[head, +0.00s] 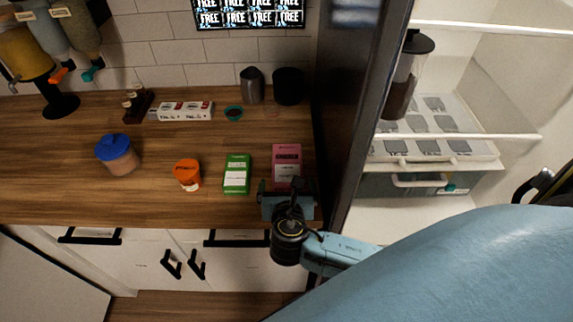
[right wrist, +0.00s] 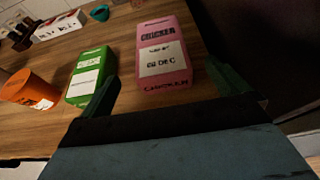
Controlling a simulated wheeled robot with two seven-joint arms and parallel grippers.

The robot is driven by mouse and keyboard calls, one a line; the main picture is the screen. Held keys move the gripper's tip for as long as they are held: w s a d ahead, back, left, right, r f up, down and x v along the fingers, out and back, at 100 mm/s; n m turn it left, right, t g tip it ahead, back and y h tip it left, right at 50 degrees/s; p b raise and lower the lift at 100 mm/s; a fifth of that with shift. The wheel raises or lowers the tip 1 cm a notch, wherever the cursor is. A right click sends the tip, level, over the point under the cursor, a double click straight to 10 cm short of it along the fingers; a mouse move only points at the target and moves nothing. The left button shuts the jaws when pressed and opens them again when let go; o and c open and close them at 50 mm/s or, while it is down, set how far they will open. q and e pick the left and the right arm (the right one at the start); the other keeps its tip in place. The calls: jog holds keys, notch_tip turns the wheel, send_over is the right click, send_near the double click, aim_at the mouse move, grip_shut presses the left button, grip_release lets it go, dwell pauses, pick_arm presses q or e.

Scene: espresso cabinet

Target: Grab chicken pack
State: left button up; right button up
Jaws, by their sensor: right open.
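The chicken pack is a pink box (head: 286,158) with a white label, lying on the wooden counter near its right end. In the right wrist view the pink pack (right wrist: 163,58) reads "CHICKEN" and lies ahead of the fingers, between their lines. My right gripper (head: 287,190) is open at the pack's near end. Its two dark green fingers (right wrist: 165,88) show apart, with the near end of the pack close to the gap. Contact cannot be told. My left gripper is not in view.
A green pack (head: 237,174) lies just left of the pink one, then an orange tub (head: 187,174) and a blue-lidded jar (head: 117,154). A dark cabinet side (head: 348,100) stands close on the right, beside an open fridge (head: 470,70). Counter (head: 60,190) is bare at left front.

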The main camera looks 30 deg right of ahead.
aim_at(287, 174)
jog(key=x, duration=0.3)
jog(key=shift+w+a+f, duration=0.1)
jog(key=shift+w, duration=0.1)
jog(key=shift+w+f, duration=0.1)
jog(key=shift+w, duration=0.1)
jog(key=shift+w+d, duration=0.1)
jog(key=shift+d, duration=0.2)
jog(key=x, duration=0.3)
jog(key=shift+w+d+f, duration=0.15)
jog(key=shift+d+f, duration=0.1)
jog(key=shift+w+d+f, duration=0.2)
jog(key=shift+w+d, duration=0.05)
jog(key=shift+w, duration=0.2)
jog(key=shift+s, duration=0.1)
jog(key=shift+c, duration=0.9)
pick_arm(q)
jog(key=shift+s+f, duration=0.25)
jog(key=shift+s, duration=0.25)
pick_arm(e)
jog(key=shift+r, duration=0.1)
jog(key=c, duration=1.1)
